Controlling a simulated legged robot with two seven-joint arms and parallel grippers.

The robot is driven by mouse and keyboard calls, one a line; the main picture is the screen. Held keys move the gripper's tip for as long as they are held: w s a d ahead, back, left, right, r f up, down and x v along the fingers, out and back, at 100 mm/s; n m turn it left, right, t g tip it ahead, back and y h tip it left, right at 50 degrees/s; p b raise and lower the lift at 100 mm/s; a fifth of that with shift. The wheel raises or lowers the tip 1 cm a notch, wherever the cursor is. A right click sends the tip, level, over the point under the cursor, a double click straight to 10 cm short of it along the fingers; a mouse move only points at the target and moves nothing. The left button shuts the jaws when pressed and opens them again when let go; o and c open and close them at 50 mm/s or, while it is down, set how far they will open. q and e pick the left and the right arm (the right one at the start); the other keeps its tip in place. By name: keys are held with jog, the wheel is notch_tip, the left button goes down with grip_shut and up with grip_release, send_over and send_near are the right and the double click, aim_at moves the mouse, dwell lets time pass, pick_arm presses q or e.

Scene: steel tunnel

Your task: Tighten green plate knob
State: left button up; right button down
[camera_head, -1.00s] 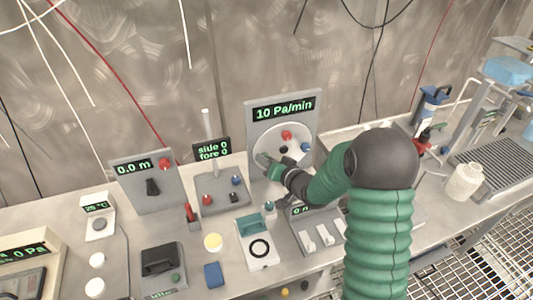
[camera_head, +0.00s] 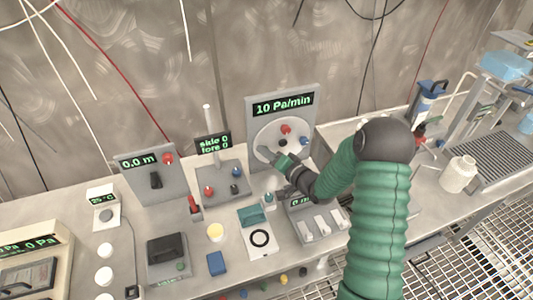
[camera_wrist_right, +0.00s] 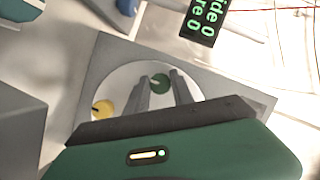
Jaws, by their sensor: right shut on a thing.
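The grey panel (camera_head: 258,104) with the "10 Pa/min" display carries a round white plate (camera_head: 268,132) with red, blue and black knobs visible on it. A yellow knob (camera_wrist_right: 103,108) is on the plate beside the fingers. My left gripper is not in view.
A panel reading "side 0 fore 0" (camera_head: 214,144) with a lever stands left of the plate panel. A box with white switches (camera_head: 322,224) sits below my right forearm. Small devices crowd the bench front.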

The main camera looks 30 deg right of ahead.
jog(key=shift+s+f, duration=0.15)
jog(key=shift+f, duration=0.1)
jog(key=c, duration=1.4)
grip_release()
jog(key=o, duration=0.3)
jog(key=shift+d+r, duration=0.1)
jog(key=v, duration=1.6)
jog(key=shift+s+r+p, duration=0.1)
jog(key=shift+s+p, duration=0.2)
jog(key=shift+p, duration=0.1)
jog(key=shift+d, duration=0.1)
